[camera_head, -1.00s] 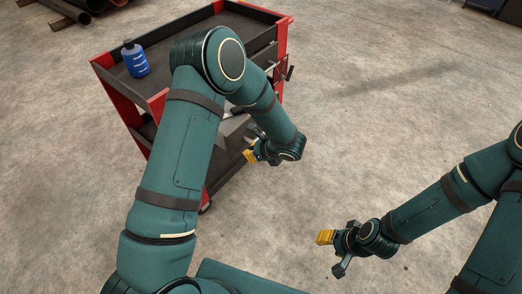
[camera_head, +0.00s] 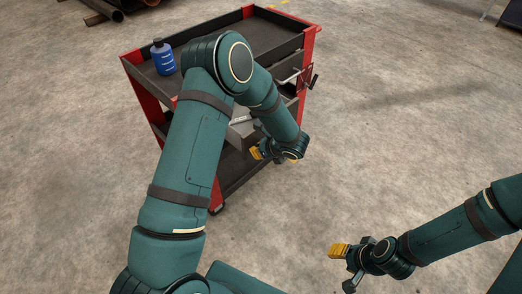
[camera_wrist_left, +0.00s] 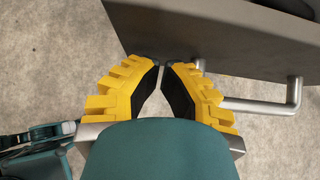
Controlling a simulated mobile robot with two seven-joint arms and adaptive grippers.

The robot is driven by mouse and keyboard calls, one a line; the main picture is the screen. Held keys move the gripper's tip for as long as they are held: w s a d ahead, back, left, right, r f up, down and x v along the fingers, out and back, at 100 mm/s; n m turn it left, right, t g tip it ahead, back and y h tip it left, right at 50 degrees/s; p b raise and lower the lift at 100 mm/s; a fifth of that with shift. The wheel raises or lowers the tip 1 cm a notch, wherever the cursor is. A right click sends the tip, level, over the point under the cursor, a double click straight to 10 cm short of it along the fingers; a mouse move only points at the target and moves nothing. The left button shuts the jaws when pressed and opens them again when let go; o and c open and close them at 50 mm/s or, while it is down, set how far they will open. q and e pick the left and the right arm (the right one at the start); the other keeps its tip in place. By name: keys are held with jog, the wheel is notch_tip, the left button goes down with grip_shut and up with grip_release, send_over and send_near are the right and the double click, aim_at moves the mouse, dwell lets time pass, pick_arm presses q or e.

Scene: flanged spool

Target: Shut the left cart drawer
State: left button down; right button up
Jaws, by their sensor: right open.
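The red and black tool cart (camera_head: 136,86) stands at the upper left of the head view. A grey drawer (camera_head: 243,128) juts out from its near side, mostly hidden behind my left arm. In the left wrist view the drawer's dark front panel (camera_wrist_left: 225,45) and silver bar handle (camera_wrist_left: 262,106) show. My left gripper (camera_wrist_left: 160,66) is at the panel's edge, left of most of the handle, fingertips together with nothing visible between them. I cannot tell whether it touches. It also shows in the head view (camera_head: 275,153). My right gripper (camera_head: 345,266) is open and empty over the floor.
A blue bottle (camera_head: 163,58) stands on the cart's top tray. Another handle (camera_head: 289,76) shows on the cart's right part. Rusty pipes (camera_head: 102,10) lie at the far upper left. The concrete floor (camera_head: 420,110) to the right is clear.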

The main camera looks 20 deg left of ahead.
pick_arm(q)
jog(key=w+a, duration=0.2)
jog(key=a, duration=0.4)
jog(key=w+a+b, duration=0.1)
jog(key=w+a, duration=0.1)
jog(key=a, duration=0.5)
jog(key=w+a, duration=0.3)
jog(key=a, duration=0.3)
jog(key=shift+a, duration=0.3)
jog(key=shift+w+a, duration=0.25)
jog(key=shift+a, duration=0.3)
pick_arm(e)
jog(key=shift+w+f, duration=0.1)
jog(key=shift+f, duration=0.75)
